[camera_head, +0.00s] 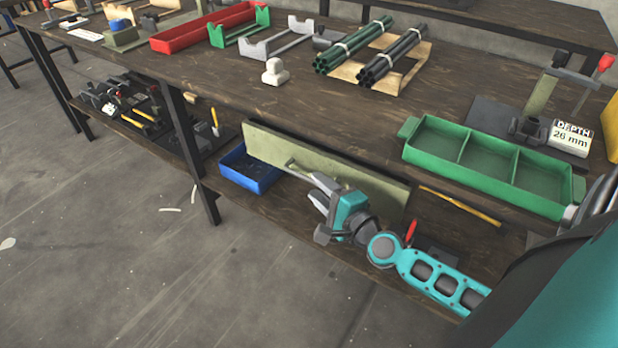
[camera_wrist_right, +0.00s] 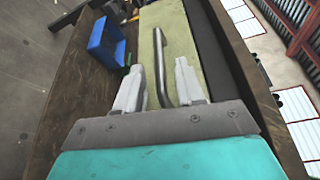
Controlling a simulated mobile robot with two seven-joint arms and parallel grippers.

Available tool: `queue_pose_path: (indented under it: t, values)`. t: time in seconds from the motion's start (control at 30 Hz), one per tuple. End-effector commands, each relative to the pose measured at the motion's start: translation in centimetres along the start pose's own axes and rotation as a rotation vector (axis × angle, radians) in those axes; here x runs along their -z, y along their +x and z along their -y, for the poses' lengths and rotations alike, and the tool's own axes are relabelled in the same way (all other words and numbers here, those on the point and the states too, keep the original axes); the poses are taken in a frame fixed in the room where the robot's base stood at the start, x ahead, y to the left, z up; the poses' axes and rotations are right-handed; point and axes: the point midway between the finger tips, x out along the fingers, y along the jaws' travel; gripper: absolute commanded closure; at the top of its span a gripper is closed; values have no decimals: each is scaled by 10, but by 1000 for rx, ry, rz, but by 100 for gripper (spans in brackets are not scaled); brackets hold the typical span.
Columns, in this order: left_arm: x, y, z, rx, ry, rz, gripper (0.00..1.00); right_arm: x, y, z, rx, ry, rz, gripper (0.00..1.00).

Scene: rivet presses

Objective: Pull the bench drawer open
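The bench drawer has a long pale olive front (camera_head: 325,163) under the bench top; it also shows in the right wrist view (camera_wrist_right: 188,45). I cannot tell whether it stands out from the bench. Its grey metal bar handle (camera_head: 296,165) runs between my fingers in the right wrist view (camera_wrist_right: 160,60). My right gripper (camera_head: 316,190) is at the drawer front. Its two pale fingers (camera_wrist_right: 158,78) are apart, one on each side of the handle, with a visible gap to it. My left gripper is in neither view.
A blue bin (camera_head: 250,172) and a yellow-handled tool (camera_head: 460,205) lie on the lower shelf. A green divided tray (camera_head: 490,165) sits at the bench top's front edge, above my right arm. A bench leg (camera_head: 192,150) stands left of the drawer. Open floor lies in front.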

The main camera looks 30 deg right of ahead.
Motion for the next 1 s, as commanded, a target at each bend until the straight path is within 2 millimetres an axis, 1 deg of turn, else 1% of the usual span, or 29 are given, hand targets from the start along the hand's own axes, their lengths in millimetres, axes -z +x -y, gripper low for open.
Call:
queue_pose_path:
  t: [0.03,0.1,0.3,0.43,0.7,1.0]
  values:
    - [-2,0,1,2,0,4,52,0,10,1,3,2,-1,62]
    - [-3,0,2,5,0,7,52,0,20,1,2,1,0,62]
    - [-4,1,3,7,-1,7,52,0,38,0,0,0,0,62]
    - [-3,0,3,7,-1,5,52,0,43,-1,-1,-1,1,62]
    - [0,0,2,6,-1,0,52,0,43,-1,-2,0,1,63]
    - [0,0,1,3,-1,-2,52,0,43,0,-1,0,0,92]
